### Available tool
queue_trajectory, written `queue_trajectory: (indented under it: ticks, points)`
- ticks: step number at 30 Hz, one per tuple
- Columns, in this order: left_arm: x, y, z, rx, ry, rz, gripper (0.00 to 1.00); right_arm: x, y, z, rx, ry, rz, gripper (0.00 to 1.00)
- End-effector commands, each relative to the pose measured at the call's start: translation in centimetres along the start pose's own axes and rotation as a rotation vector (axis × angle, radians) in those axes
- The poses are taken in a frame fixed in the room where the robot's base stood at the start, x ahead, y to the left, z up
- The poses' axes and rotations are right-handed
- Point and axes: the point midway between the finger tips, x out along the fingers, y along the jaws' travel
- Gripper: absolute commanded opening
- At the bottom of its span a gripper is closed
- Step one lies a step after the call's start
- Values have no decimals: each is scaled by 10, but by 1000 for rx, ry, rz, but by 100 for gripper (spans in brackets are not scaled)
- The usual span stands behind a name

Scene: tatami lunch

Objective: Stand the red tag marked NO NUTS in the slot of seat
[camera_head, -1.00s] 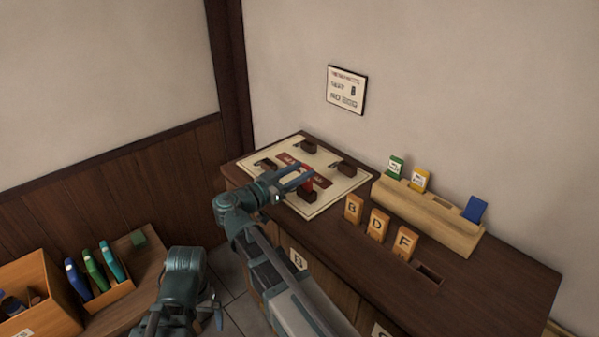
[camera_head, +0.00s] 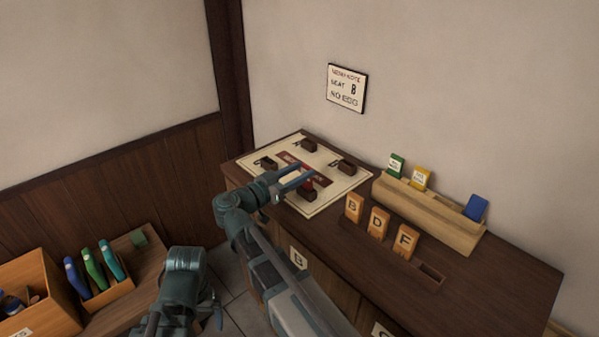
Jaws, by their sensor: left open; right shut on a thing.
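The red tag (camera_head: 308,183) is low at a dark slotted block (camera_head: 308,195) at the front of the cream seat board (camera_head: 335,198). Its lettering cannot be read, and I cannot tell whether its lower edge is inside the slot. My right gripper (camera_head: 300,178) is shut on the tag and partly hides it. Other dark blocks stand on the board: one at the back (camera_head: 309,145), one at the right (camera_head: 346,166) and one at the left (camera_head: 268,163). My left gripper (camera_head: 188,320) is open, low in the picture, away from the board.
A wooden rack (camera_head: 435,215) holds green, yellow and blue tags. Wooden pieces B (camera_head: 354,208), D (camera_head: 378,224) and F (camera_head: 405,241) stand before it. The cabinet top (camera_head: 485,295) is clear at front right.

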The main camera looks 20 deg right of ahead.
Motion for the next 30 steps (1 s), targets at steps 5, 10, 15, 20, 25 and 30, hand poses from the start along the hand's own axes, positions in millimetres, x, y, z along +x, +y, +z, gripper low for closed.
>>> queue_trajectory:
  ticks: [5,10,15,20,25,30]
  points:
    - [2,0,0,0,0,0,100,0,0,2,0,0,0,0]
    - [6,1,0,0,0,0,100,0,0,6,0,0,0,0]
    - [9,1,0,0,0,0,100,0,0,9,0,0,0,0]
    - [8,1,0,0,0,0,100,0,0,8,0,0,0,0]
    - [8,1,0,0,0,0,100,0,0,8,0,0,0,0]
    - [11,1,-1,0,0,0,100,0,0,11,0,0,0,0]
